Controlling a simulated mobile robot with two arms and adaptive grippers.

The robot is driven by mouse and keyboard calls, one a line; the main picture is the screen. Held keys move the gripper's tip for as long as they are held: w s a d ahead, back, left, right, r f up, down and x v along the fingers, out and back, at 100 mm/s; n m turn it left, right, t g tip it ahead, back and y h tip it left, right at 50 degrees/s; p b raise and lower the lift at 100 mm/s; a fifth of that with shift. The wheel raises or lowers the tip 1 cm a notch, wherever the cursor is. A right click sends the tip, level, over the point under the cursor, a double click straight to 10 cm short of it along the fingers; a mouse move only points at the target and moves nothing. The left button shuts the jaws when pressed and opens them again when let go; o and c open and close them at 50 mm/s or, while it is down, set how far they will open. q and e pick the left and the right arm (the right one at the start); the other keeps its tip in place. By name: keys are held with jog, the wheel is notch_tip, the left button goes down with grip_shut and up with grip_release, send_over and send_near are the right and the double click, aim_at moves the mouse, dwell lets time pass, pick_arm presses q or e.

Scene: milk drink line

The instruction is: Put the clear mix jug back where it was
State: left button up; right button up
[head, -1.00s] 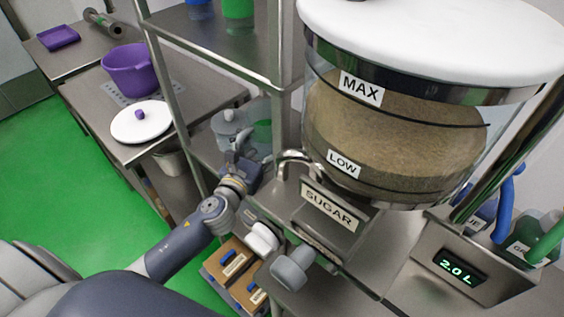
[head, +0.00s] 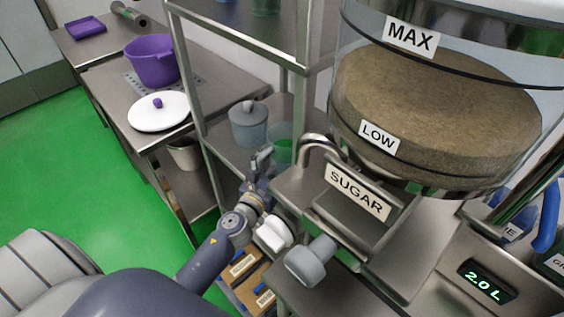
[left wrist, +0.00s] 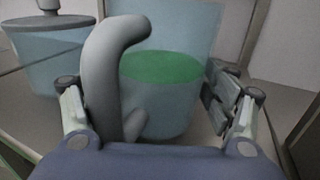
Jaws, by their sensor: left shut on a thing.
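The clear mix jug (head: 286,148) is see-through with green contents, upright at the shelf rack, beside a lidded container. In the left wrist view the jug (left wrist: 165,100) fills the middle, with its thick grey handle (left wrist: 103,85) towards me. My left gripper (head: 262,160) is at the handle side of the jug in the head view. My right gripper is not in view.
The lidded blue-grey container (head: 248,128) stands close left of the jug. A rack post (head: 298,100) and the sugar dispenser (head: 425,115) are close on the right. A table (head: 190,92) with a purple pot (head: 151,66) and white lid (head: 158,111) is at left.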

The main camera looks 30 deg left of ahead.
pick_arm(q)
jog(key=o, duration=1.3)
jog(key=shift+f, duration=0.1)
jog(key=shift+c, duration=0.2)
jog(key=shift+o, duration=0.6)
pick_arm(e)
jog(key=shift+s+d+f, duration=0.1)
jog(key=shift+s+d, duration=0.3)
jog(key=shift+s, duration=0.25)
pick_arm(q)
jog(key=shift+s, duration=0.1)
jog(key=s+b, duration=0.3)
jog(key=s, duration=0.9)
jog(key=shift+d+b, duration=0.15)
jog(key=shift+b, duration=0.2)
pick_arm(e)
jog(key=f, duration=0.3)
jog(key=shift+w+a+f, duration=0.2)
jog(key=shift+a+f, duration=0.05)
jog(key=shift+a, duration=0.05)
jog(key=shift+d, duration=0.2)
